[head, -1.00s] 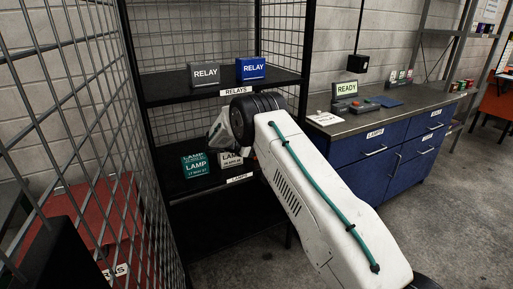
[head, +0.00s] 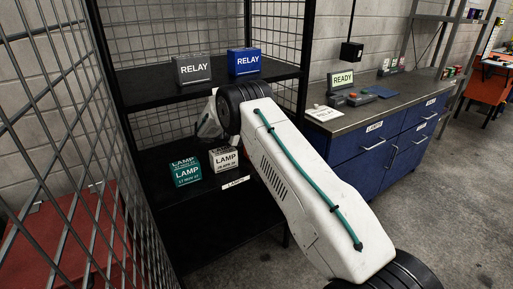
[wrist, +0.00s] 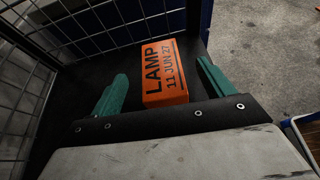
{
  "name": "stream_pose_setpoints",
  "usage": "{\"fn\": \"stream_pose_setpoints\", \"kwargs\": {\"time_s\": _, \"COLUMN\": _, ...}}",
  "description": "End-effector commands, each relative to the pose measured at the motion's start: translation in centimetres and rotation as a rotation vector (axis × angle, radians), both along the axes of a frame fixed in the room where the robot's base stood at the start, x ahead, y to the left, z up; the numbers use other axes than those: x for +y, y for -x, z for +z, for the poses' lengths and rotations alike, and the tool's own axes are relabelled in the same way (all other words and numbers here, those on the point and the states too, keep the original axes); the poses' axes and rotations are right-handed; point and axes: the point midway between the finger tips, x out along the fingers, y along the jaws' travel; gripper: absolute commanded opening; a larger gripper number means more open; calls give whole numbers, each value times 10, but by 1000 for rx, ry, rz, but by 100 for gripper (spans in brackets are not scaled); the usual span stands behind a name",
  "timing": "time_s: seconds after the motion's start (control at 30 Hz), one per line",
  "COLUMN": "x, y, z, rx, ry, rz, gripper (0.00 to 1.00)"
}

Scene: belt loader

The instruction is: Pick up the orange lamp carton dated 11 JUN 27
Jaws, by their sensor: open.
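An orange lamp carton (wrist: 166,75) printed LAMP 11 JUN 27 lies on the dark shelf in the wrist view. My gripper (wrist: 162,68) is open, with one green finger on each side of the carton. The near end of the carton sits between the fingers and its far end reaches beyond them. In the head view my arm hides the carton and the fingertips.
Teal lamp cartons (head: 187,175) and a pale lamp carton (head: 225,161) stand on the lamp shelf. A grey relay carton (head: 193,69) and a blue one (head: 244,62) stand on the shelf above. Wire mesh (head: 70,130) closes the left side. A blue-drawered bench (head: 372,150) stands right.

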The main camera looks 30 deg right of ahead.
Motion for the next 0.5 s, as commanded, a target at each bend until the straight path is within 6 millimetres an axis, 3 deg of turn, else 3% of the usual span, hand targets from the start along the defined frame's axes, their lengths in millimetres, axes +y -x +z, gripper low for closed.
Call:
{"fn": "stream_pose_setpoints", "kwargs": {"time_s": 0.33, "x": -43, "y": 0, "z": -18, "rx": 1, "ry": 0, "rz": -4, "gripper": 80}}
{"fn": "stream_pose_setpoints", "kwargs": {"time_s": 0.5, "x": -50, "y": 0, "z": -20, "rx": 0, "ry": 1, "rz": -2, "gripper": 80}}
